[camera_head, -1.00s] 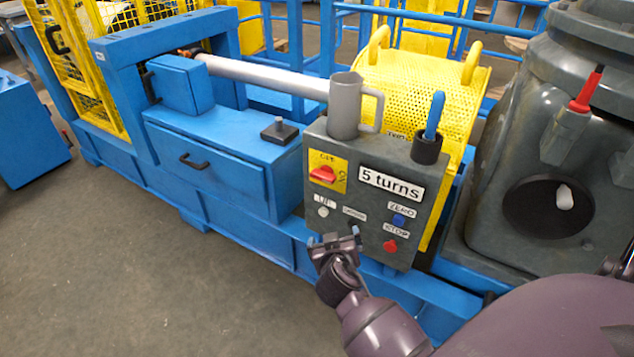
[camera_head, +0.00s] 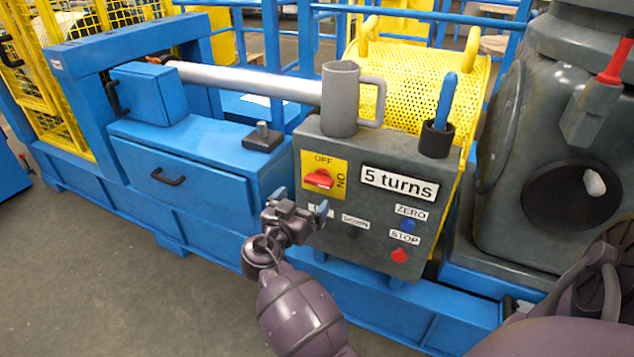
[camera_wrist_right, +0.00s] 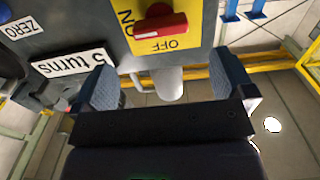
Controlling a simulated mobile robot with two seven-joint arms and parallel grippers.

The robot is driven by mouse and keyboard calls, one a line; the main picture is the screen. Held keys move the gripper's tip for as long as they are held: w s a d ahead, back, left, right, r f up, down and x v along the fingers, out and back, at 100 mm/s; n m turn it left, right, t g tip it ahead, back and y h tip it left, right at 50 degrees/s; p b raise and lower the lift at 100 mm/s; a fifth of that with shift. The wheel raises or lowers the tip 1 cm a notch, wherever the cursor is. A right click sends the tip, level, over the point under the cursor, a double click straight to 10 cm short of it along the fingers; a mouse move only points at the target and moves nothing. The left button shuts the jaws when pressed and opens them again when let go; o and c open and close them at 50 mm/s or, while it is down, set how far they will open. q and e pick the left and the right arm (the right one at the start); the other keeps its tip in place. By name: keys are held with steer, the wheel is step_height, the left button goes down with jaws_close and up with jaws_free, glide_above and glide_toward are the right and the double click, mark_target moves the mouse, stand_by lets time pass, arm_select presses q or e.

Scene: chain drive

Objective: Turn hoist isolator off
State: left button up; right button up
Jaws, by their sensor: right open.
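The hoist isolator is a red handle (camera_head: 319,180) on a yellow plate (camera_head: 338,168) at the upper left of the grey control box. OFF is printed above it and ON to its right. The handle lies crosswise, in line with ON. My right gripper (camera_head: 300,203) is open and empty, just below and in front of the plate, apart from the handle. In the right wrist view the picture is upside down; the handle (camera_wrist_right: 160,25) is beyond the open fingers (camera_wrist_right: 165,80), with nothing between them. My left gripper is out of view.
The box carries a "5 turns" label (camera_head: 399,183), a blue ZERO button (camera_head: 407,226) and a red STOP button (camera_head: 399,255). My gripper partly covers the UP button's area. A grey mug (camera_head: 340,100) and a cup with a blue-handled tool (camera_head: 446,100) stand on top.

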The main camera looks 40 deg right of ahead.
mark_target(316, 184)
steer(key=x, duration=0.9)
steer(key=shift+c, duration=0.5)
steer(key=c, duration=0.8)
